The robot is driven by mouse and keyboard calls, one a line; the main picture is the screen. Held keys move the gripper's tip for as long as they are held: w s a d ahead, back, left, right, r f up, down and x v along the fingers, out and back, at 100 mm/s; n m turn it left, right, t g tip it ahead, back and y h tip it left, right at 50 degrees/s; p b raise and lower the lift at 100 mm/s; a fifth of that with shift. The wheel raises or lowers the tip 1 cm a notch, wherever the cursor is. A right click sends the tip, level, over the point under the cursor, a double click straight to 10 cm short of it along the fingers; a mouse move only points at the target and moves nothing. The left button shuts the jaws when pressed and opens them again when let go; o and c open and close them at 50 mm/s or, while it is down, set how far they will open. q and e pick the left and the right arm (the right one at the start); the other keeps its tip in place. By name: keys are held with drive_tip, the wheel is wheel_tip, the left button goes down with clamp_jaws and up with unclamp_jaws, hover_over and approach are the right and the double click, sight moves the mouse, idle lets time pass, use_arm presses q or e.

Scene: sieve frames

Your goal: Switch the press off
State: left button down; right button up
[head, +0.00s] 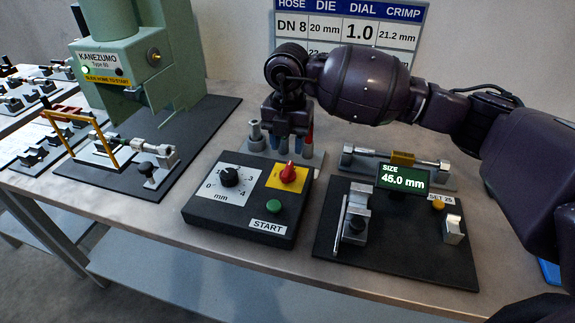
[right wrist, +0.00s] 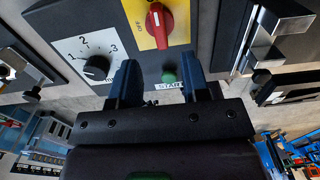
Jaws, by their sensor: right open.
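The green press (head: 130,55) stands at the back left, with a lit green lamp on its front. The dark control box (head: 238,213) lies in the middle of the bench. A red rotary switch (head: 288,173) sits on its yellow plate; it also shows in the right wrist view (right wrist: 159,24), where OFF is printed to its left. A black dial (head: 229,176) and a green START button (head: 273,207) are beside it. My right gripper (head: 284,140) is open above the far side of the box, apart from the switch; its fingers (right wrist: 160,82) look empty. My left gripper is out of view.
A measuring station with a 45.0 mm display (head: 403,178) stands right of the box. A holder with upright pins (head: 255,136) is behind the box, partly hidden by my right gripper. A fixture with a yellow frame (head: 88,135) is at the left. A chart hangs on the wall (head: 400,28).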

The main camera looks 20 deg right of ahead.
sight(288, 168)
wheel_tip(288, 168, down, 8)
drive_tip(key=shift+w+r, duration=0.1)
drive_tip(key=shift+r, duration=0.1)
drive_tip(key=shift+c, duration=0.4)
clamp_jaws()
